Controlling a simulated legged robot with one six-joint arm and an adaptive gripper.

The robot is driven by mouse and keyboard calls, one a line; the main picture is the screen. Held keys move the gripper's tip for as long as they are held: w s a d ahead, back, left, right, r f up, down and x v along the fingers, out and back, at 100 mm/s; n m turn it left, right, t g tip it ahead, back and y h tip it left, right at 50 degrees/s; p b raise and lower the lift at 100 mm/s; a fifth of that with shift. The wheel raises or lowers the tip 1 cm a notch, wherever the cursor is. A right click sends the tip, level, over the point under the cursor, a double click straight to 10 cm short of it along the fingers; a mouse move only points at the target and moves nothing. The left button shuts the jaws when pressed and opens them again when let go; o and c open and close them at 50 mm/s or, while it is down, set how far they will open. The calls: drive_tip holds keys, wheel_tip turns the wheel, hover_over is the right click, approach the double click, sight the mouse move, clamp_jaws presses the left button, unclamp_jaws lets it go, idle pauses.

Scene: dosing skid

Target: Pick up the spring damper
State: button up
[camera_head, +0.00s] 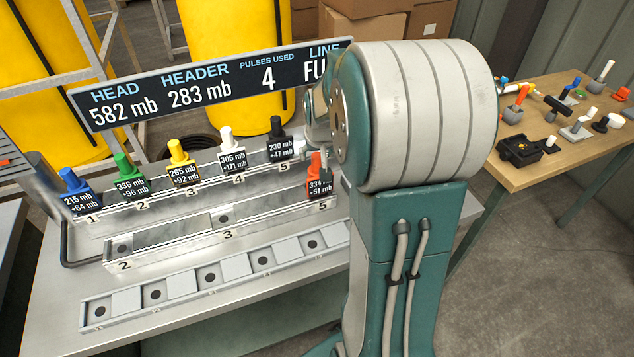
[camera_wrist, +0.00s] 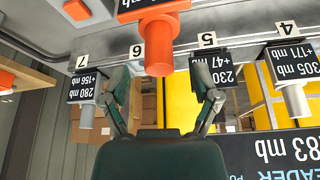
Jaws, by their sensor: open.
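I cannot tell for sure which thing is the spring damper. A module with an orange knob (camera_head: 316,164) and a black label reading 334 mb, +51 stands on the middle step of the rack (camera_head: 160,234), by the number 5. In the wrist view, which is upside down, an orange knob (camera_wrist: 158,45) on a dark labelled body shows ahead, in line with the gap between my fingers. My gripper (camera_wrist: 162,95) is open, one finger to each side, with nothing held. In the head view my arm hides most of it.
Blue (camera_head: 71,181), green (camera_head: 124,165), yellow (camera_head: 179,152), white (camera_head: 228,138) and black (camera_head: 279,128) modules stand on the back step. The front tray (camera_head: 210,270) looks empty. A wooden table (camera_head: 560,140) at right holds several small parts. A display board (camera_head: 210,80) stands behind.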

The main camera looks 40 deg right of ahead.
drive_tip(key=x, duration=0.2)
drive_tip(key=shift+f, duration=0.3)
clamp_jaws()
drive_tip(key=shift+r, duration=0.1)
